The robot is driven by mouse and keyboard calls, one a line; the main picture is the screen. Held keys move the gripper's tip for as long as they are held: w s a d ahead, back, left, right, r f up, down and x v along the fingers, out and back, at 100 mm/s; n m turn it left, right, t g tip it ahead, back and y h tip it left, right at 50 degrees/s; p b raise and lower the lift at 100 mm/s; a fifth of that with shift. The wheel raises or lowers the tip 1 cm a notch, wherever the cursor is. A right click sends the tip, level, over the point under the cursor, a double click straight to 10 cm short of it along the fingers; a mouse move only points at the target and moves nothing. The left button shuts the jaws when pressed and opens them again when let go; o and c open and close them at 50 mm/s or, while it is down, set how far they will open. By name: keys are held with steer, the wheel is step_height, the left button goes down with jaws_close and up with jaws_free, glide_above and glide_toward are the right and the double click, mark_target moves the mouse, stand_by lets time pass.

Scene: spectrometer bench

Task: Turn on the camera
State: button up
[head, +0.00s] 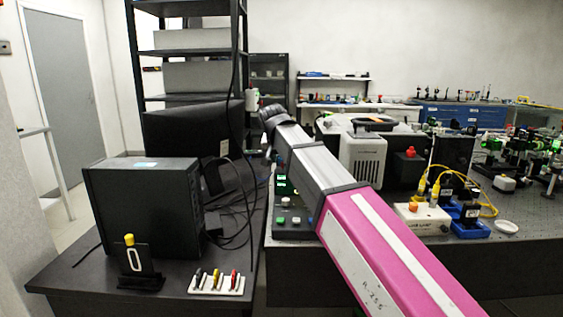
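No part is clearly marked as the camera. A pale box with side vents (363,160) stands on the bench right of the middle and may be it; no power switch or lit lamp can be made out on it. My arm, pink and grey, reaches from the lower right up to a dark rounded joint near the middle.
A black computer case (143,207), a stand with a yellow-topped item (130,255) and a white rack of small coloured tools (216,283) are on the left desk. A white box with yellow cables (422,218) and optics (500,150) crowd the right bench. Cables hang behind the case.

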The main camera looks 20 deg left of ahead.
steer(key=v, duration=0.8)
steer(key=shift+s+r, duration=0.2)
steer(key=shift+r, duration=0.1)
steer(key=shift+w, duration=0.1)
steer(key=shift+g, duration=0.7)
steer(key=x, duration=0.5)
steer(key=w+x, duration=0.1)
steer(key=x, duration=0.4)
steer(key=shift+w+f, duration=0.1)
steer(key=shift+w, duration=0.15)
steer(key=shift+c, duration=0.3)
